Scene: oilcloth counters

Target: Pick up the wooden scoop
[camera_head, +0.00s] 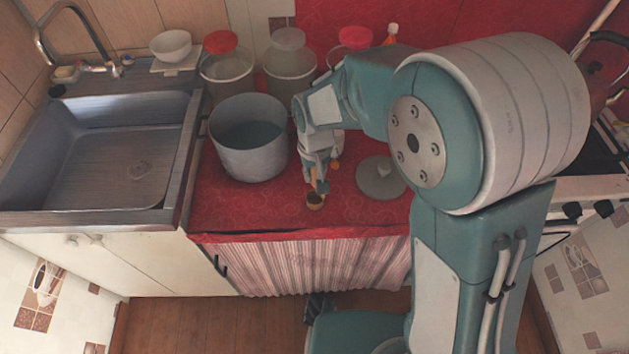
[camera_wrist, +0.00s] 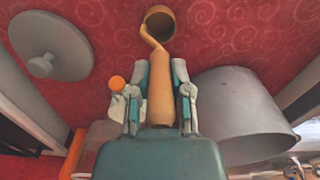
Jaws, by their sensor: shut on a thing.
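The wooden scoop (camera_wrist: 160,90) is light brown, with a thick handle and a small round cup at its far end. In the wrist view its handle lies between the two fingers of my gripper (camera_wrist: 160,98), which is shut on it. In the head view the scoop's cup (camera_head: 315,200) shows just below my gripper (camera_head: 319,182), over the red counter near its front edge. Most of the handle is hidden there by the fingers. I cannot tell whether the cup touches the cloth.
A large grey pot (camera_head: 250,160) stands close left of my gripper. A round grey lid (camera_head: 380,180) lies to the right. Jars with red (camera_head: 222,65) and grey lids stand behind. A metal sink (camera_head: 110,160) is at the left. A small orange-topped item (camera_wrist: 117,83) is beside the left finger.

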